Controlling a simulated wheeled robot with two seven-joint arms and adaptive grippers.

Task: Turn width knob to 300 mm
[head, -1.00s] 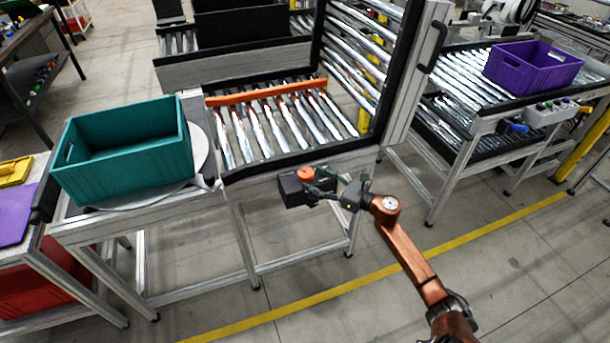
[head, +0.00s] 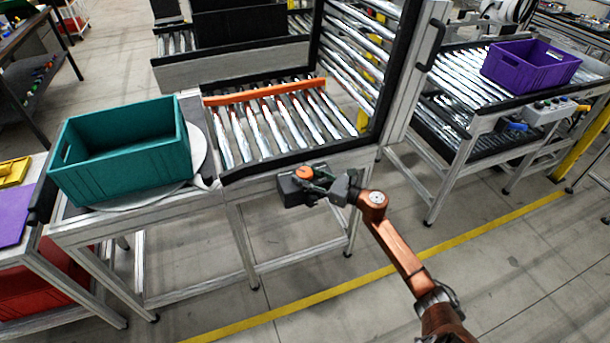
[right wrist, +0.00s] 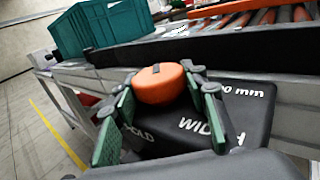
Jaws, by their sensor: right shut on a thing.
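The orange width knob (right wrist: 158,85) sits on top of a dark box (right wrist: 240,110) with white lettering, partly readable as "WIDTH", "OLD" and "00 mm". My right gripper (right wrist: 155,100) has its green-padded fingers on either side of the knob and is shut on it. In the head view the knob (head: 304,173) and box (head: 288,190) show at the front edge of the roller conveyor, with my right gripper (head: 318,180) reaching them from the right. The fingers hide part of the lettering, and I cannot read the full setting. My left gripper is not in view.
An orange guide bar (head: 265,92) lies across the rollers (head: 270,130) behind the box. A teal crate (head: 125,160) stands on a round plate at the left. A purple crate (head: 530,65) sits on another conveyor at the right. The floor in front is clear.

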